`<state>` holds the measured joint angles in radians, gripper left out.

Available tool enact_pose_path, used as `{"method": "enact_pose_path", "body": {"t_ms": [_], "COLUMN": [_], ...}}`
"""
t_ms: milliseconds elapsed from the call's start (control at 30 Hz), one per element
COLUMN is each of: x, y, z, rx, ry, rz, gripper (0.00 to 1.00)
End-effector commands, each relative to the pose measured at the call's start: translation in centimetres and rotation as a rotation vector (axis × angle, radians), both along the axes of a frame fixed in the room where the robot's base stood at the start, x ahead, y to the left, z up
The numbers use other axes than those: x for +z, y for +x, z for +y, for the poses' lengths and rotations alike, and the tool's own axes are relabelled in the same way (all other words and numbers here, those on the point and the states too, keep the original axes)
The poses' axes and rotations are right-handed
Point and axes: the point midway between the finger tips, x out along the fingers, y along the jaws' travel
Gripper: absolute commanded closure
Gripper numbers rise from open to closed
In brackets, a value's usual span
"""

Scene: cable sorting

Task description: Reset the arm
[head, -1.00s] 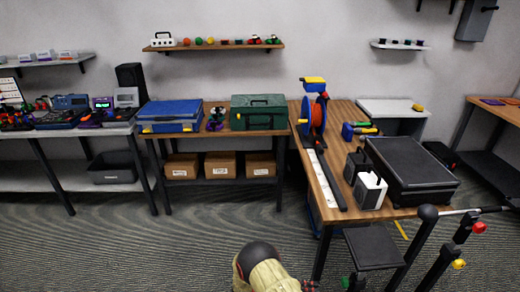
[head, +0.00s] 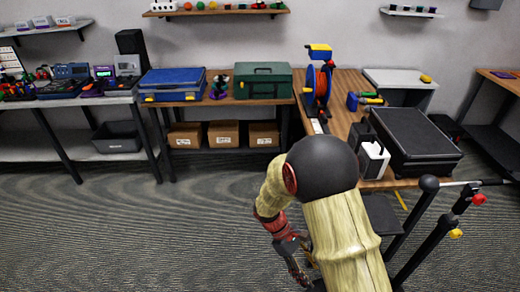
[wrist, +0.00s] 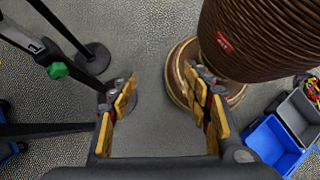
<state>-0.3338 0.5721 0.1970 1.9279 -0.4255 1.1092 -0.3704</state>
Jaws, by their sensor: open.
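My gripper (wrist: 163,104) is open and empty in the wrist view, its yellow-padded fingers well apart above the grey floor. In the head view my arm is bent at the lower middle, with its dark elbow high in front of the table. The forearm hangs down to the left of the upper arm, and the gripper end is small and partly hidden near the bottom edge. Nothing is held.
The wooden table (head: 344,88) behind my arm carries a black case (head: 415,138) and a blue-and-orange cable reel (head: 318,85). Black stands (wrist: 90,60) with a green knob are left of the gripper. Blue (wrist: 272,143) and grey bins lie lower right. Floor at left is clear.

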Motion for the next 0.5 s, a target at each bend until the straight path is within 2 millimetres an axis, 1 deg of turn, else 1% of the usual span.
{"method": "enact_pose_path", "body": {"t_ms": [33,100,500], "x": [1.7,3.7,14.1], "y": [-0.2,-0.8,-4.0], "z": [0.2,0.4,1.2], "rx": [-0.058,-0.146,-0.574], "ry": [0.018,0.041,0.197], "rz": [-0.058,-0.129,-0.483], "gripper": [0.51,0.51,0.51]}}
